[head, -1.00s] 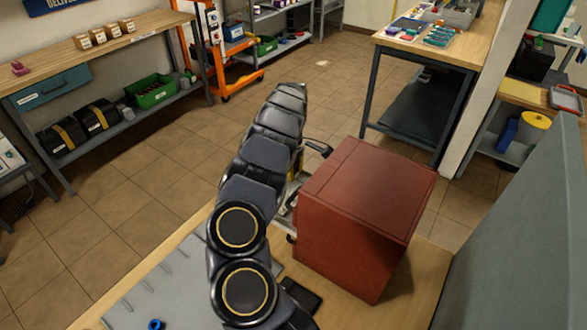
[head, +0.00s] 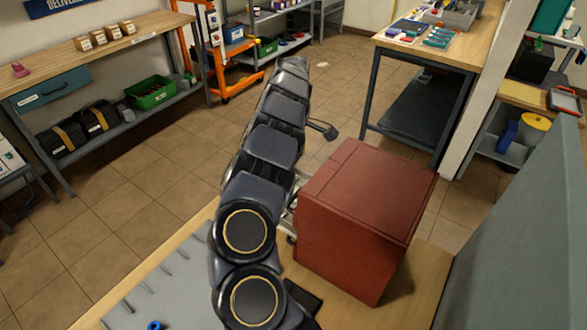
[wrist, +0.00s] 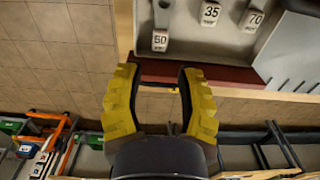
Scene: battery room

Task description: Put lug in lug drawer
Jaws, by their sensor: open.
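My gripper (wrist: 160,105) has two yellow-padded fingers, spread apart with nothing between them. In the wrist view its tips are by a dark red strip (wrist: 225,75) along a grey tray's edge (wrist: 205,55). The tray has white tags reading 50 (wrist: 159,41), 35 (wrist: 210,13) and 70 (wrist: 253,20). Small grey pieces lie by the tags; I cannot tell if they are lugs. In the head view my arm hides the gripper. A blue-grey drawer (head: 52,90) with an unreadable label hangs shut under the left bench; I cannot tell if it is the lug drawer.
A red cabinet (head: 365,195) stands on the wooden table (head: 425,280), close right of my arm. An orange trolley (head: 215,60) stands farther off. Tiled floor (head: 140,165) between is clear.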

